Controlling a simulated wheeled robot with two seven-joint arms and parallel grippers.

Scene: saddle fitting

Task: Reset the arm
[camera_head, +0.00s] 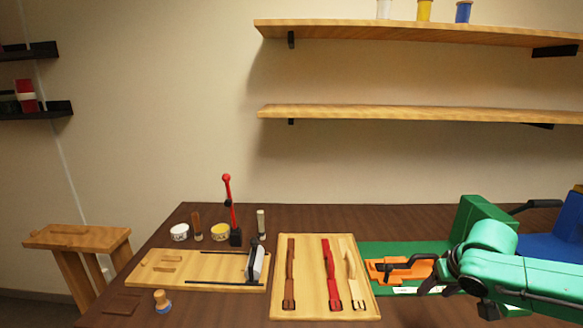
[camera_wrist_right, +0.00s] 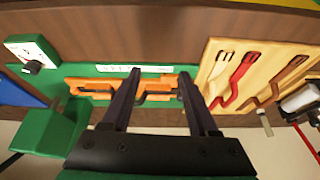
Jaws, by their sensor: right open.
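My right arm, green, comes in from the right in the head view. Its dark gripper (camera_head: 437,287) is beside an orange fixture (camera_head: 385,268) with a dark handle, on a green base (camera_head: 385,248). In the right wrist view the two dark fingers (camera_wrist_right: 160,74) are spread apart, with nothing held between them. The orange fixture (camera_wrist_right: 92,86) shows beyond and between the fingers; I cannot tell whether they touch it. My left gripper is not in view.
A light board (camera_head: 308,300) with several straps lies left of the fixture. A wooden jig board (camera_head: 205,266), a red stand (camera_head: 230,205) and small tubs are farther left. A green block (camera_head: 478,218) and a blue object (camera_head: 560,240) stand at right. Shelves (camera_head: 420,112) hang above.

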